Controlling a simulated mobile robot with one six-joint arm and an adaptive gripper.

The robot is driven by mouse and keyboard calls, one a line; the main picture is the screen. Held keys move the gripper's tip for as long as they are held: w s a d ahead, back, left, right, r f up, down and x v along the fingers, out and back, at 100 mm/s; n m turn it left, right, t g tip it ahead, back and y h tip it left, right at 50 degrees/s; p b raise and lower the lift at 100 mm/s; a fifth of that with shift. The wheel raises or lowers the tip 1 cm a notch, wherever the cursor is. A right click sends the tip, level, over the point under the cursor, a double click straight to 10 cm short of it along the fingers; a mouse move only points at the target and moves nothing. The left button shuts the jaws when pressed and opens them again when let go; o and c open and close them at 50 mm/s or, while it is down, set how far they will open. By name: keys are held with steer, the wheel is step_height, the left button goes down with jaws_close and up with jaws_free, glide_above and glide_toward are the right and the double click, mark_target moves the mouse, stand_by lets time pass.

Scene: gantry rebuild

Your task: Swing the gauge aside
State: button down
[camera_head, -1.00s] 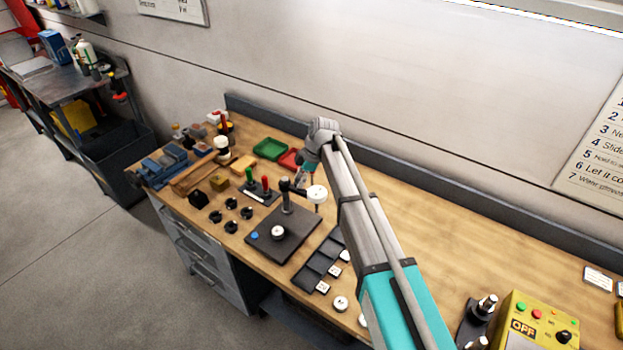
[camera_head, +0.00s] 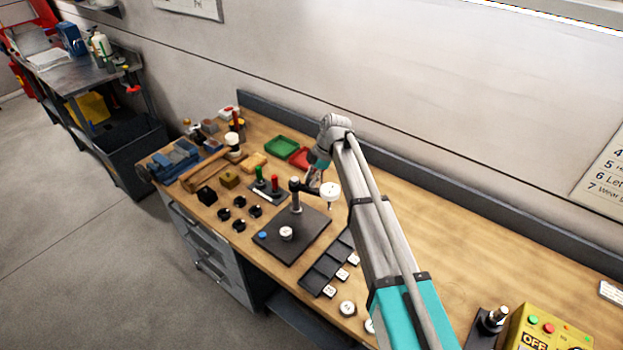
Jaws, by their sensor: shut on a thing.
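The gauge (camera_head: 330,190) is a white round dial on a dark arm that reaches right from an upright post (camera_head: 296,201). The post stands on a dark square base plate (camera_head: 310,230) on the bench. A small white round piece (camera_head: 286,232) sits on the plate, apart from the dial. My gripper (camera_head: 316,181) is at the gauge's arm, between post and dial, shut on the gauge. Its fingertips are small and partly hidden in this view.
A dark compartment tray (camera_head: 322,272) lies right of the plate, near my arm. Several black knobs (camera_head: 239,225) lie to the left. Green (camera_head: 281,146) and red (camera_head: 300,158) trays are behind. A yellow control box (camera_head: 545,328) stands at front right. The bench's right part is mostly clear.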

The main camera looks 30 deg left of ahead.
steer(key=c, duration=0.8)
jaws_free()
steer(key=shift+d, duration=0.1)
steer(key=o, duration=0.4)
steer(key=shift+f, duration=0.2)
steer(key=shift+s+r, duration=0.1)
steer(key=shift+r, duration=0.1)
